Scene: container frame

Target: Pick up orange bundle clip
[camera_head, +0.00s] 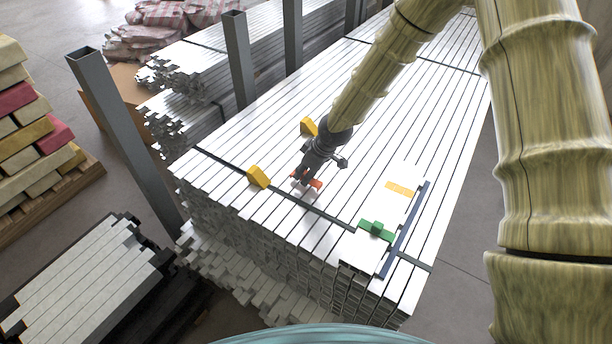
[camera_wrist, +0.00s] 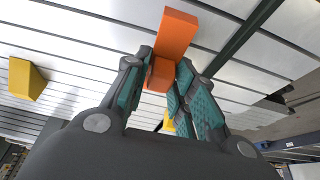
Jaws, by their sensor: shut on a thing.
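The orange bundle clip (camera_wrist: 176,36) is a small block-shaped piece between the fingers of my gripper (camera_wrist: 165,85) in the wrist view. My gripper is shut on it, with the teal finger pads on either side of its lower part. In the head view, my gripper (camera_head: 306,178) is low over the front part of the metal bar stack (camera_head: 380,115), and the orange clip (camera_head: 316,184) shows partly behind the fingers. I cannot tell whether the clip touches the bars.
Yellow wedges (camera_head: 259,176) (camera_head: 308,126) lie left of and behind my gripper. A green clip (camera_head: 376,230) and a blue strip (camera_head: 405,230) lie to the right. Grey posts (camera_head: 125,140) stand along the stack's left side. The bar tops farther back are clear.

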